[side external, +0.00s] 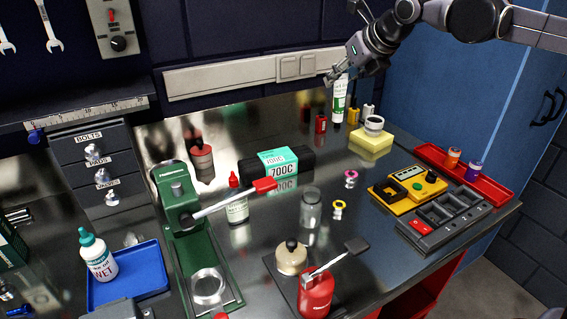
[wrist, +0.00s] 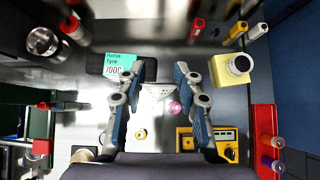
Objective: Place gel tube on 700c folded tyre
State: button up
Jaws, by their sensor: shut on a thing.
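The gel tube (side external: 339,101) is white with green print and hangs upright below my gripper (side external: 334,79) at the back of the bench. In the wrist view, the pale end of the tube (wrist: 157,91) sits between the two fingers of my gripper (wrist: 159,84), which are shut on it. It looks lifted, but its height above the bench is hard to judge. The 700c folded tyre (side external: 250,168) is a black roll with a teal label, lying on the bench left of and nearer than the tube. In the wrist view, the tyre (wrist: 93,64) lies left of my fingers.
Small red (side external: 321,123) and yellow (side external: 353,113) bottles stand near the tube. A yellow block (side external: 370,143) with a round item lies to the right. A red-capped bottle (side external: 237,206) and glass jar (side external: 311,208) stand in front of the tyre. The tyre's top is clear.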

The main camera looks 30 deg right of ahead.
jog(key=w+a+f, duration=0.6)
jog(key=a+f, duration=0.5)
jog(key=shift+w+f, duration=0.25)
jog(key=shift+f, duration=0.1)
jog(key=shift+f, duration=0.15)
jog(key=o, duration=1)
